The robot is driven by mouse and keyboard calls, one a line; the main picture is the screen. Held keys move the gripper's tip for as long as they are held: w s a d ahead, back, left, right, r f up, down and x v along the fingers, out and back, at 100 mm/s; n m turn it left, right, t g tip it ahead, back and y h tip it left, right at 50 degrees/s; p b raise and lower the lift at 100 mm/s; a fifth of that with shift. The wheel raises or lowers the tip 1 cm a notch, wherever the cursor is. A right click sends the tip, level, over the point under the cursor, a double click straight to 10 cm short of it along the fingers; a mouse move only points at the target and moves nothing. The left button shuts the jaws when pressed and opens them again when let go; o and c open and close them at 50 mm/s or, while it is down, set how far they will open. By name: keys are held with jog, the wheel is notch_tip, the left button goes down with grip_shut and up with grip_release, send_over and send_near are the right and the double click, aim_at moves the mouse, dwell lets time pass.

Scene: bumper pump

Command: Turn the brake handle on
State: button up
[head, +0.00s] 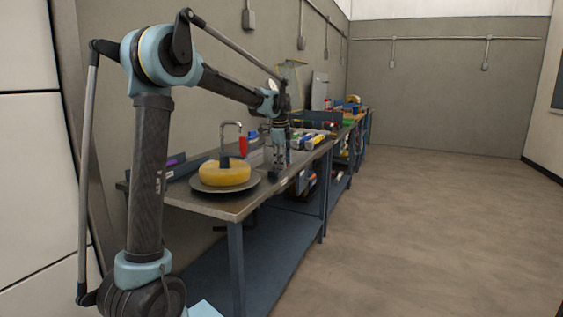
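My arm reaches from the left over a long metal workbench (232,208). My gripper (276,172) points down above the bench, near its front edge. It is small and dark here, and I cannot tell whether its fingers are open or shut. I cannot make out a brake handle in the head view. It may be hidden or too small to tell.
A yellow round thing (225,178) sits on a dark plate (244,187) at the near end of the bench. A faucet (232,124) and a red item (243,144) stand behind. Colored bins (314,141) lie further along. The floor (430,220) right is clear.

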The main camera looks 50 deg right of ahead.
jog(key=shift+r, duration=0.1)
jog(key=shift+s+a+r, duration=0.1)
jog(key=shift+r, duration=0.25)
notch_tip(320, 180, up, 11)
jog(key=a, duration=0.2)
jog(key=shift+s, duration=0.15)
jog(key=shift+f, duration=0.1)
